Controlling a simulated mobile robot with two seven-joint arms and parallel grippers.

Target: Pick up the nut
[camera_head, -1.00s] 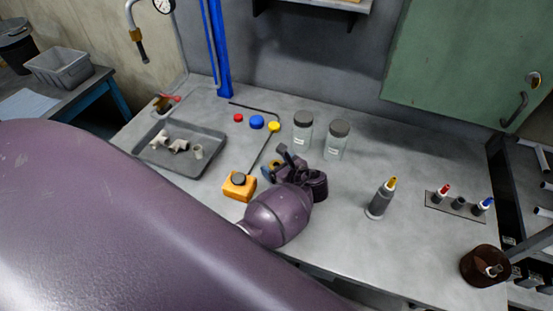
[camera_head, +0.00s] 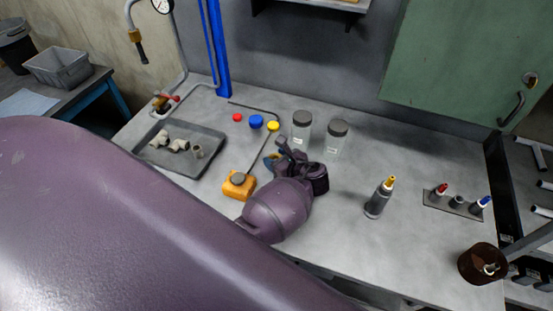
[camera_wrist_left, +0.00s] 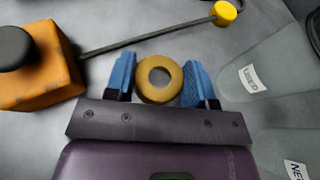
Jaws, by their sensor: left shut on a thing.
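The nut (camera_wrist_left: 158,97) is a brass-coloured ring with a round hole, seen in the left wrist view. It sits between the two blue fingertips of my left gripper (camera_wrist_left: 159,80), which is shut on it. In the head view my left gripper (camera_head: 272,160) is over the middle of the grey bench, beyond the orange box. The nut is mostly hidden there by the gripper. How far it is above the bench is hard to tell. My right gripper is not in view.
An orange box (camera_head: 239,186) with a dark knob is close left of the gripper. Two lidded jars (camera_head: 301,135) stand close behind right. A tray (camera_head: 207,158) of pipe fittings is at left. Open bench lies right of the gripper.

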